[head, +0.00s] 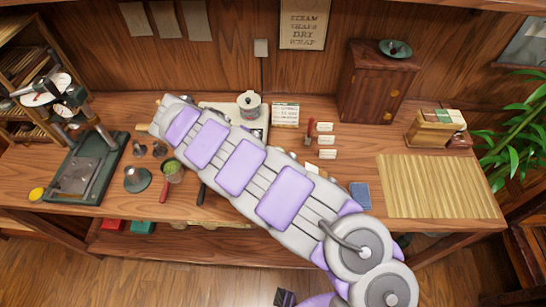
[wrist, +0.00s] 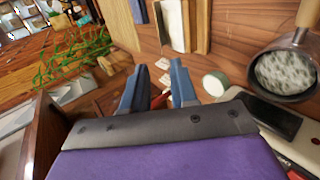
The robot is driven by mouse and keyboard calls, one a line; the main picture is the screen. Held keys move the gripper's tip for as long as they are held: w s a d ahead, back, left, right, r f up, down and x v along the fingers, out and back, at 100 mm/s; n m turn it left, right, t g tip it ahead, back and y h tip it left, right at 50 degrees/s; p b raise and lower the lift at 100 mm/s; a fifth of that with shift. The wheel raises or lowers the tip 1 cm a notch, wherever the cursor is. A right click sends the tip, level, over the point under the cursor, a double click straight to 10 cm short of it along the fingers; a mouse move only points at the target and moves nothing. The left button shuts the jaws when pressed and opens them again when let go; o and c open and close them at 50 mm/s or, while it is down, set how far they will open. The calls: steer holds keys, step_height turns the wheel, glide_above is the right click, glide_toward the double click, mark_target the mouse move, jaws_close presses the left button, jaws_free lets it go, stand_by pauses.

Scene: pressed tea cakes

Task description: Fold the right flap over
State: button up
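My gripper (wrist: 158,68) shows in the wrist view with its two blue-grey fingers apart and nothing held between them. Small white cards and a red object lie beyond the gap. In the head view my arm crosses the middle of the table and its fingers cannot be made out. No wrapper, flap or tea cake can be clearly identified in either view. The table under my arm is hidden. A small pale edge (head: 312,168) shows beside the arm, too little to tell what it is.
A slatted bamboo mat (head: 440,185) lies bare at the right. A dark blue pad (head: 360,195) lies beside my arm. A metal press (head: 85,165) stands at the left, a wooden cabinet (head: 375,85) at the back. In the wrist view a pan (wrist: 285,72) is at the right.

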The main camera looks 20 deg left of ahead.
steer(key=shift+s+a+r, duration=0.1)
steer(key=shift+a+r, duration=0.2)
steer(key=shift+a, duration=0.1)
